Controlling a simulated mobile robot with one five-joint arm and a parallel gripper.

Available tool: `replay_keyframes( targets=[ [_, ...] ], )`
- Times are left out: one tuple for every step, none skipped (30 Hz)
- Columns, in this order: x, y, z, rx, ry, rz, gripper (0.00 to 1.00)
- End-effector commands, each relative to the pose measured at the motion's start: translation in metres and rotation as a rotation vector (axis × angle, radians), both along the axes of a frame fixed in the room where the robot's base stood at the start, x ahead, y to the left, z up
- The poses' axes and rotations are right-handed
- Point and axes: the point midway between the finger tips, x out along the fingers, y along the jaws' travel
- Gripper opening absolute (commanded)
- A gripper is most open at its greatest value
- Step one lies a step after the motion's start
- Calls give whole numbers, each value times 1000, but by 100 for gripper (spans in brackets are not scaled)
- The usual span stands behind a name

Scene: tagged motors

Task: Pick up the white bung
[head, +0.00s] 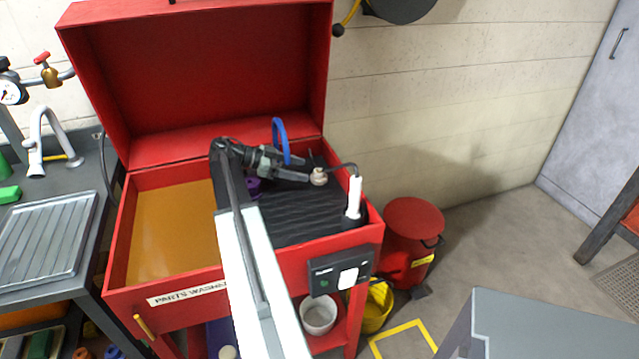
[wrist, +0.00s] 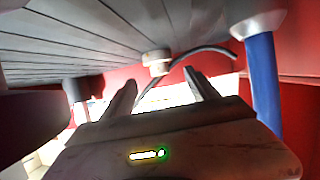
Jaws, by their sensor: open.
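The white bung (head: 318,176) is a small off-white stub on the black ribbed deck (head: 300,221) of the red parts washer. In the wrist view the bung (wrist: 156,62) shows against the ribbed deck, just beyond and between the fingertips. My gripper (head: 308,169) reaches in from the left, close to the bung. In the wrist view my gripper (wrist: 163,88) is open, with nothing between its two dark fingers. I cannot tell whether a finger touches the bung.
A blue loop (head: 281,140) stands close behind my gripper. A white upright nozzle (head: 353,197) with a black hose stands at the right. A purple object (head: 254,187) is partly hidden by my arm. The washer's red rim (head: 372,228) bounds the deck.

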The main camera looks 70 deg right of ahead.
Motion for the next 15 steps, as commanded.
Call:
replay_keyframes(
  targets=[
    [-5,-2,-4,0,0,-2,68],
    [-8,-4,-6,1,0,-2,68],
    [-13,-6,-8,1,0,-2,68],
    [-16,-8,-9,1,-1,-1,68],
    [-18,-9,-10,1,-1,-1,68],
    [-18,-10,-9,1,0,0,68],
    [-19,-10,-9,1,0,0,68],
    [-19,-11,-9,1,0,0,68],
    [-21,-12,-10,1,0,0,68],
    [-23,-13,-11,1,0,0,68],
    [-26,-14,-12,2,0,-1,68],
    [-31,-17,-14,2,0,-1,68],
    [-35,-19,-16,2,0,-1,68],
    [-40,-22,-17,2,0,-1,68],
    [-47,-25,-20,1,0,-2,68]
  ],
)
